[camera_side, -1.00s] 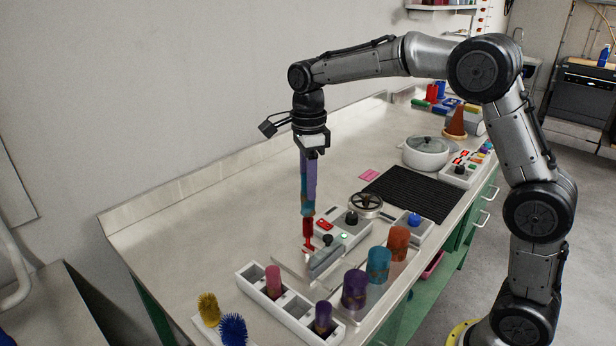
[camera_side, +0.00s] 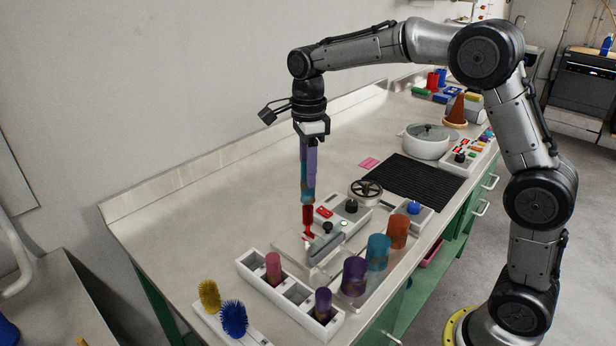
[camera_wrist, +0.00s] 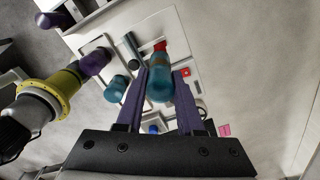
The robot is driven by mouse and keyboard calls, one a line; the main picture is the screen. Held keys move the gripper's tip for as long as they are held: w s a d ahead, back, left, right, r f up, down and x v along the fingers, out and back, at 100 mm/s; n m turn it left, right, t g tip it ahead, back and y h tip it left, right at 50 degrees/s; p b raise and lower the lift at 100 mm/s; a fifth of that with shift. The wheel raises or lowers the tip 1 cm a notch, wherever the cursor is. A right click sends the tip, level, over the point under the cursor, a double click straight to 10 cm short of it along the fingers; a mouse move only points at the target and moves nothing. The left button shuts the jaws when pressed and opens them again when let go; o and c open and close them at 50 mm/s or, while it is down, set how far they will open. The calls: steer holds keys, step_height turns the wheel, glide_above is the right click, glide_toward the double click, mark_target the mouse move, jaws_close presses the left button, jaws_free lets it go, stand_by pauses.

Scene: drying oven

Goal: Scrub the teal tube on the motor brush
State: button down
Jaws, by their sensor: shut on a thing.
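My gripper (camera_side: 308,190) points down with its long purple fingers closed on the teal tube (camera_side: 305,196). The tube also shows between the fingers in the wrist view (camera_wrist: 160,84), with a brownish band near its far end. The red motor brush (camera_side: 308,214) stands directly below the tube. A little of its red shows past the tube's end in the wrist view (camera_wrist: 160,45). The tube's lower end meets the top of the red part; I cannot tell how far the brush is inside it. The fingers hide much of the tube in the side view.
A white rack (camera_side: 250,265) holds a pink and a purple tube. Purple, teal and orange cups (camera_side: 378,252) stand at the front right. Yellow and blue brushes (camera_side: 233,318) are at the near left. Control boxes (camera_side: 347,212) and a black mat (camera_side: 412,190) lie right. The bench's left is clear.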

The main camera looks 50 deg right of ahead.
mark_target(308, 205)
steer(key=shift+f, duration=4.75)
steer(key=shift+r, duration=1.05)
steer(key=shift+r, duration=0.1)
steer(key=shift+r, duration=4.2)
